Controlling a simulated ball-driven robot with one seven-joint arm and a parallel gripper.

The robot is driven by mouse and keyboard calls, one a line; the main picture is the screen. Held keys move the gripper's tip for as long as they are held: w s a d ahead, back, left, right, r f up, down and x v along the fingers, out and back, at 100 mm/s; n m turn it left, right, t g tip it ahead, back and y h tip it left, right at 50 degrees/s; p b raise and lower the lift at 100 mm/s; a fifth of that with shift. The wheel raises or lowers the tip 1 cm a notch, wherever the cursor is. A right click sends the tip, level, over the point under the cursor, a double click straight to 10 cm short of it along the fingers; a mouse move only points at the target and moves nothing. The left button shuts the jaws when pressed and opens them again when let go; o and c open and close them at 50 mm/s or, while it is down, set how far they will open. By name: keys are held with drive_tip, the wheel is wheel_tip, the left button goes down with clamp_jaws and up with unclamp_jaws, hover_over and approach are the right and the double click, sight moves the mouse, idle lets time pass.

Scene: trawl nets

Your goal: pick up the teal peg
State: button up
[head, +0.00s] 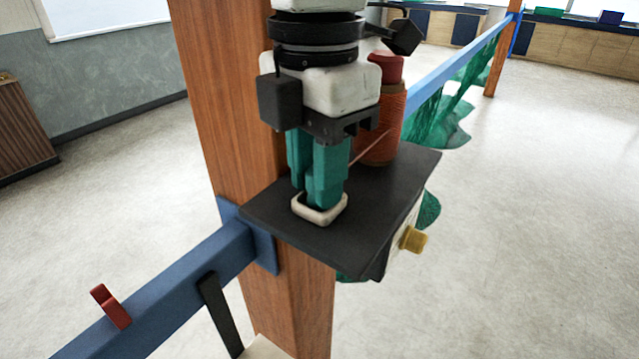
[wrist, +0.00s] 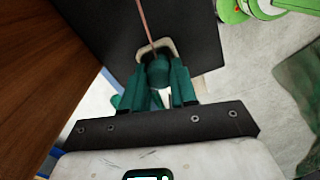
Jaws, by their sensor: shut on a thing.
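My gripper (head: 317,190) has teal fingers and points down over the dark shelf (head: 262,212). In the wrist view my gripper (wrist: 163,92) has its fingers on both sides of the teal peg (wrist: 157,72) and is shut on it. The peg's rounded end shows between the fingers. In the head view the peg and the fingers share one colour, so I cannot separate them. The fingertips are at a small cream square holder (head: 320,219) on the shelf; it also shows in the wrist view (wrist: 196,86). I cannot tell whether the peg still touches the holder.
An orange twine spool (head: 382,125) with a red top stands close behind my gripper, a thin strand running from it. A wooden post (head: 228,110) rises beside the shelf. A blue rail (head: 165,300) with a red clip (head: 111,307) and green netting (head: 440,120) are nearby.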

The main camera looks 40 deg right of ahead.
clamp_jaws()
drive_tip(key=shift+r, duration=0.5)
wheel_tip(320, 180, up, 2)
drive_tip(key=shift+r, duration=0.2)
drive_tip(key=s+d+r+b, duration=0.1)
drive_tip(key=s+r, duration=0.3)
drive_tip(key=s, duration=0.3)
drive_tip(key=s+d+r+b, duration=0.1)
drive_tip(key=s+r, duration=0.4)
drive_tip(key=s, duration=0.1)
drive_tip(key=shift+s+d+r, duration=0.3)
drive_tip(key=shift+s+d, duration=0.1)
